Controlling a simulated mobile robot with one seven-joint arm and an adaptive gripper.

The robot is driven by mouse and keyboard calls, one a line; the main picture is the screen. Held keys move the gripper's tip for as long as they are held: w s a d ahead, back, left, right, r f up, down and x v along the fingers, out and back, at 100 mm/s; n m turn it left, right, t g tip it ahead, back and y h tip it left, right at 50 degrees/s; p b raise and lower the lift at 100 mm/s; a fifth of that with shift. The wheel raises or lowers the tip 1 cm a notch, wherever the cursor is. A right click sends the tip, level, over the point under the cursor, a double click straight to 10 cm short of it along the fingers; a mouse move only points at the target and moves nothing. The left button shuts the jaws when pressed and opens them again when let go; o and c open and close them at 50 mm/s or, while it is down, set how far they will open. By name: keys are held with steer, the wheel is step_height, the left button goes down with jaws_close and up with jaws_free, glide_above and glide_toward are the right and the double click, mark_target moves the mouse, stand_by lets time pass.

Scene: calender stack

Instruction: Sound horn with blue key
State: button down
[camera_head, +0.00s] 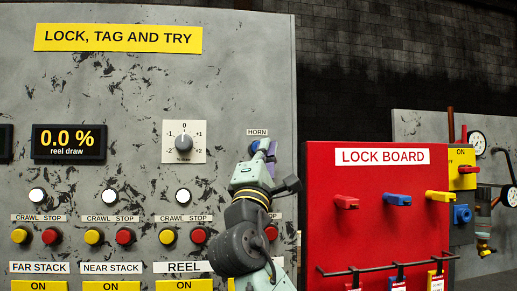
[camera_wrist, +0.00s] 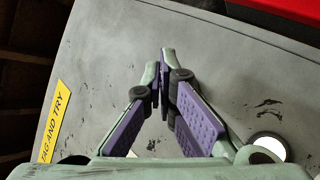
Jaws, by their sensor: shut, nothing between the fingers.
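The HORN label (camera_head: 257,132) is on the grey panel (camera_head: 225,60), near its right edge. A small blue patch (camera_head: 254,148) shows just under the label, largely covered by my gripper. It looks like the blue key, but I cannot tell it surely from my purple finger pads. My gripper (camera_head: 264,147) is in front of the panel just below the label, its fingertips shut and empty. In the wrist view my gripper (camera_wrist: 162,70) points at the grey panel with its tips together. No blue key shows there, and I cannot tell whether the tips touch anything.
A dial (camera_head: 184,144), white lamps (camera_head: 183,196) and yellow and red crawl and stop buttons lie left of my arm. The red lock board (camera_head: 325,220), with several colored keys and a dark rail (camera_head: 385,269), stands close at right. A gauge panel (camera_head: 410,125) is behind it.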

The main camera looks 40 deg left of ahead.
steer(key=shift+w+a, duration=0.1)
steer(key=shift+w+a, duration=0.2)
steer(key=shift+a, duration=0.05)
steer(key=shift+w+a+p, duration=0.3)
steer(key=shift+a, duration=0.1)
stand_by(1.0)
stand_by(0.3)
steer(key=shift+s+d, duration=0.6)
steer(key=shift+d, duration=0.1)
steer(key=s+d+b, duration=0.1)
steer(key=s+d, duration=0.2)
steer(key=d, duration=0.1)
steer(key=shift+s, duration=0.15)
